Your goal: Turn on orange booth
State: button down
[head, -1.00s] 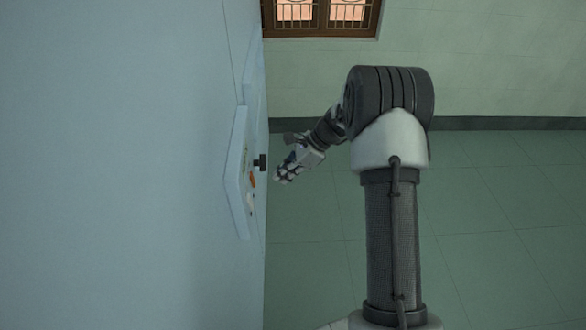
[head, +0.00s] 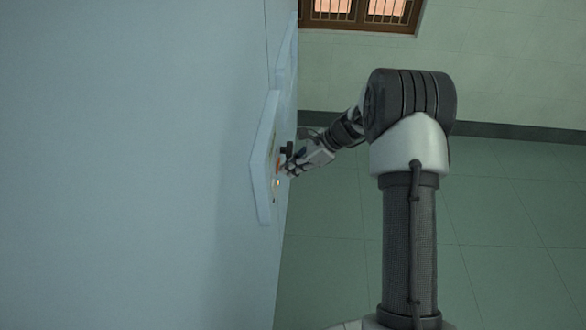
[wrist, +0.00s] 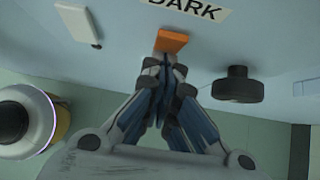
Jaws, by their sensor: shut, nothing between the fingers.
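An orange switch (wrist: 173,40) sits on the pale panel face under a label reading "DARK" (wrist: 188,9) in the wrist view. My gripper (wrist: 164,62) is shut and empty, its fingertips at the lower edge of the orange switch. I cannot tell whether they touch it. In the head view my gripper (head: 288,170) is close against the slanted control panel (head: 262,165), and it partly hides the controls. A small orange-yellow bright spot (head: 278,183) shows on the panel beside the fingertips.
A black knob (wrist: 238,86) sticks out of the panel right of my fingers. A pale rocker-like piece (wrist: 78,23) is on the left. The large pale blue wall (head: 140,170) fills the left of the head view. Open green floor (head: 510,220) lies to the right.

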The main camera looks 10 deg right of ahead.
jog(key=shift+a+r, duration=0.1)
jog(key=shift+r, duration=0.1)
jog(key=shift+r+p, duration=0.8)
jog(key=d+f+p+v, duration=0.1)
jog(key=p+v, duration=0.3)
jog(key=v, duration=0.9)
jog(key=shift+s+d, duration=0.15)
jog(key=shift+f, duration=0.1)
